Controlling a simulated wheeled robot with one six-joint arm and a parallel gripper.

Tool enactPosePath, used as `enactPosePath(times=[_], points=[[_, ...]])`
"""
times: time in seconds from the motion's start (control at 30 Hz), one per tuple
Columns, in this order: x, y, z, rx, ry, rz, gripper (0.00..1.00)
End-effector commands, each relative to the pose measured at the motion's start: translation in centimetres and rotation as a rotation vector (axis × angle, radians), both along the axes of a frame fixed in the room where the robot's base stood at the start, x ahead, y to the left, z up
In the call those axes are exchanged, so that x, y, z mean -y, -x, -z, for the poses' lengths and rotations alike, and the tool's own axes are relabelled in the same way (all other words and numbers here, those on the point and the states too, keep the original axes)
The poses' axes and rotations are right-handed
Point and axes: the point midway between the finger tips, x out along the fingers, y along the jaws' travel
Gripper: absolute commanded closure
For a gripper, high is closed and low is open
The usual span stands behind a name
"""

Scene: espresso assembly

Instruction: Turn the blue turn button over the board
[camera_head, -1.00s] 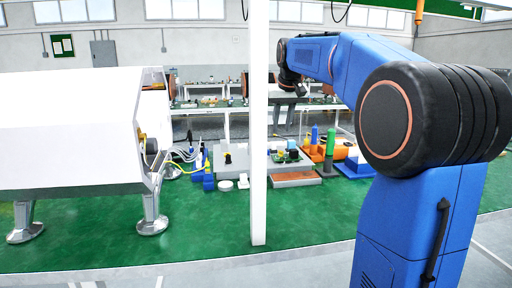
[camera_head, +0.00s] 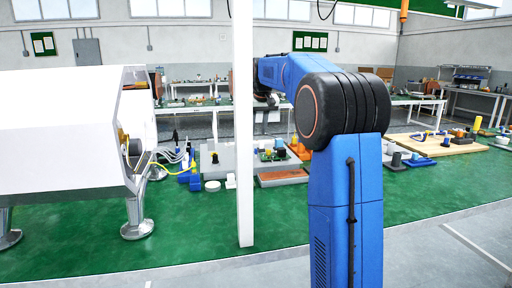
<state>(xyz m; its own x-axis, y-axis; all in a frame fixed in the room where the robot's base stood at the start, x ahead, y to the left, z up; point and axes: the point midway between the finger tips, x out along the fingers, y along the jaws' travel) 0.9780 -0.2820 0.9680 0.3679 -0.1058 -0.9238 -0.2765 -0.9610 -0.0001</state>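A small green board (camera_head: 272,157) sits on a grey block (camera_head: 244,163) in the middle distance, just right of the white post. A small blue part (camera_head: 279,144) stands at the board; it is too small to tell whether it is the turn button or how it is turned. My blue arm reaches away from me above this area. Its dark far end (camera_head: 266,99) shows beside the post, above the board in the picture. The fingers cannot be made out, so I cannot tell whether my gripper is open or shut.
A white post (camera_head: 243,200) stands close in front. A large white machine (camera_head: 70,130) on metal legs fills the left. A brown-topped tray (camera_head: 282,177) lies before the board. A wooden board (camera_head: 436,144) with parts lies at right. Green floor (camera_head: 190,225) is open in front.

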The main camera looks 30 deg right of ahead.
Motion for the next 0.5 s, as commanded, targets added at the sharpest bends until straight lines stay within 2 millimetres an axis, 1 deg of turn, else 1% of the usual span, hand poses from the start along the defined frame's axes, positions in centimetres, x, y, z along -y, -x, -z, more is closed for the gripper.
enactPosePath(times=[0.03,0.2,0.4,0.5], points=[[0.1,-0.3,0.9,-0.003,-0.001,0.000,0.73],[0.4,-1.4,3.7,-0.003,-0.001,0.000,0.73],[0.7,-2.6,6.7,-0.002,-0.001,0.000,0.73],[0.9,-3.0,7.8,-0.002,-0.001,0.000,0.73]])
